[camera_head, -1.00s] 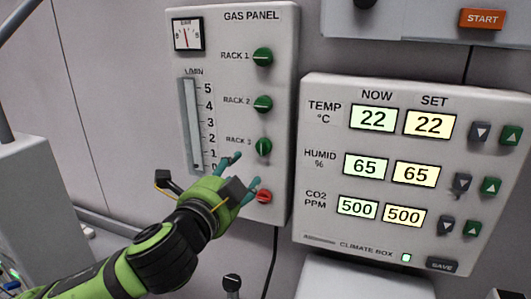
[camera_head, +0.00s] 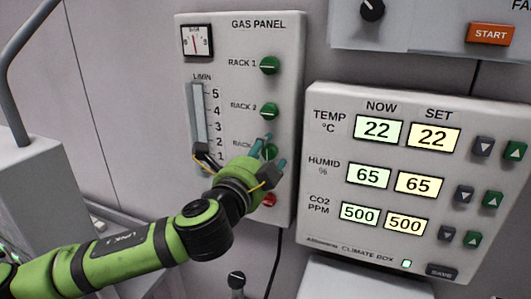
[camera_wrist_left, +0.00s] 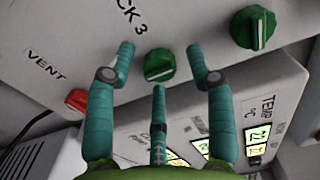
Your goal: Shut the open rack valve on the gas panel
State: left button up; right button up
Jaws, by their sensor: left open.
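The gas panel (camera_head: 288,130) hangs on the wall with green knobs for rack 1 (camera_head: 269,65), rack 2 (camera_head: 269,111) and rack 3 (camera_head: 270,152). The marks on rack 1 and rack 2 lie level; the rack 3 mark stood upright in the earlier head view and is now mostly covered. In the wrist view the rack 3 knob (camera_wrist_left: 159,66) has its mark crosswise to that of the neighbouring green knob (camera_wrist_left: 252,28). My left gripper (camera_head: 273,153) is open at the rack 3 knob, its teal fingers spread around it. Contact cannot be told. My right gripper is out of view.
The red vent knob (camera_head: 268,200) sits just below rack 3, close to my left gripper, and shows in the wrist view (camera_wrist_left: 76,100). The flow tube (camera_head: 198,115) is left of the knobs. The climate box (camera_head: 330,170) stands close on the right.

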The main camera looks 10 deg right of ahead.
pick_arm(q)
grip_shut()
